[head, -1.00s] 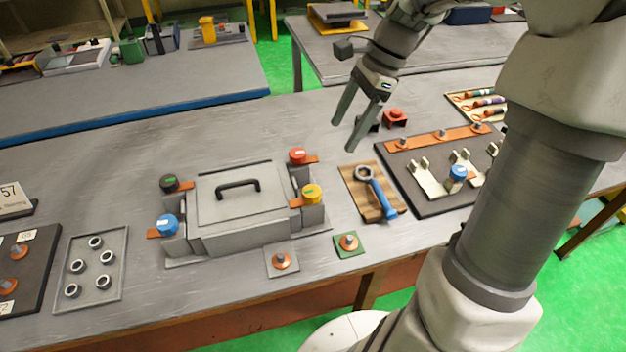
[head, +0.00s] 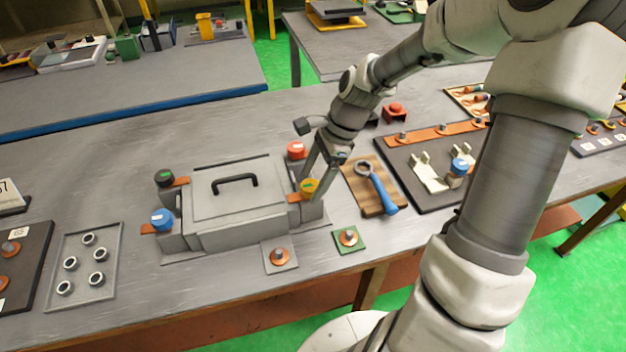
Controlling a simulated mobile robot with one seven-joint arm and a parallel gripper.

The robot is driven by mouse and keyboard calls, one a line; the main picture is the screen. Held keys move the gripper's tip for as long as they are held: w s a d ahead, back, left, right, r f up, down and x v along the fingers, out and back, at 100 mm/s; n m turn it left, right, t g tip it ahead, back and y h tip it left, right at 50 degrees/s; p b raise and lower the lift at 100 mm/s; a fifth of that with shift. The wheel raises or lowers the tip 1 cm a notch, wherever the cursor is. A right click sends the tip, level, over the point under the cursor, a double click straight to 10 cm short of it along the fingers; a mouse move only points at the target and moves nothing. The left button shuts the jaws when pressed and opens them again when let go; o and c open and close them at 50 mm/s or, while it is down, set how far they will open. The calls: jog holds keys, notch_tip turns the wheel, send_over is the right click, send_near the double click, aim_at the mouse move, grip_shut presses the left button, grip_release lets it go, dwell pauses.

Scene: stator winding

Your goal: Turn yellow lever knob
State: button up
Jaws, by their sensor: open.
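The yellow lever knob (head: 309,186) sits at the right front corner of a grey box (head: 240,205) with a black handle, on top of an orange bar. My gripper (head: 310,184) is pointed down at this knob, with one finger behind or left of it and the other on its right. The fingers are apart. I cannot tell whether they touch the knob. A red knob (head: 296,150) is just behind, close to the left finger.
A wooden board with a blue-handled wrench (head: 378,190) lies to the right. A dark board (head: 420,205) with clips and an orange strip is beyond it. Small plates with studs (head: 279,256) (head: 348,238) lie in front. A tray of rings (head: 107,244) is at left.

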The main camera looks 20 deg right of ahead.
jog(key=shift+c, duration=0.2)
grip_shut()
dwell(0.3)
